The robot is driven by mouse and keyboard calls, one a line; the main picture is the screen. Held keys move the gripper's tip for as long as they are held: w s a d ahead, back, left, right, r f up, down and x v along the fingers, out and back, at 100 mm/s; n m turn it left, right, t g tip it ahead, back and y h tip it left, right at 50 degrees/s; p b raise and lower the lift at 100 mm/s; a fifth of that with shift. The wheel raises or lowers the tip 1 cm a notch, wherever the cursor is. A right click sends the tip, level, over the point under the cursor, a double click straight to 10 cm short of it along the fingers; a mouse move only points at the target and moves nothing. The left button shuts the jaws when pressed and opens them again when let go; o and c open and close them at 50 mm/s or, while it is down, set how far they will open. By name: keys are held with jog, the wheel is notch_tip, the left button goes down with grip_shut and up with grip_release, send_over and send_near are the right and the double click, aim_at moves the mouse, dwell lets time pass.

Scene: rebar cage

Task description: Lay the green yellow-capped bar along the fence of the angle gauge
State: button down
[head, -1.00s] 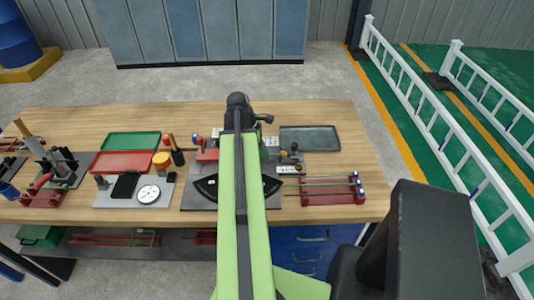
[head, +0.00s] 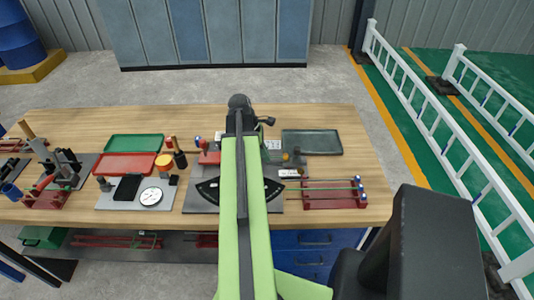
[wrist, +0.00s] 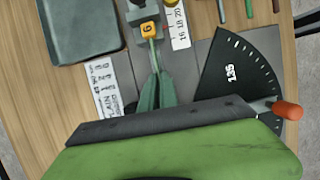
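The angle gauge shows as a black fan-shaped scale (head: 273,190) on a grey plate, partly hidden under my arm. Its scale, marked 135, also shows in the wrist view (wrist: 238,75). I cannot make out its fence for sure. A thin green bar (head: 325,188) lies on a red rack (head: 335,201) right of the gauge; its cap colour is too small to tell. A green bar end (wrist: 249,8) shows at the wrist view's top. My gripper is hidden by my arm in the head view. A dark green tapering shape in the wrist view may be its fingers; I cannot tell their opening.
A dark tray (head: 312,142) stands behind the rack. A dial gauge (head: 151,197), a red tray (head: 124,164) and a green tray (head: 132,142) are on the left. The right front bench edge is clear.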

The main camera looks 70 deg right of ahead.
jog(key=shift+r, duration=0.1)
notch_tip(320, 180, up, 8)
jog(key=p, duration=0.7)
jog(key=shift+f+p, duration=0.25)
jog(key=shift+p, duration=0.05)
jog(key=shift+f, duration=0.1)
jog(key=shift+f+b, duration=0.5)
jog(key=shift+b, duration=0.05)
jog(key=shift+r, duration=0.1)
jog(key=shift+s, duration=0.2)
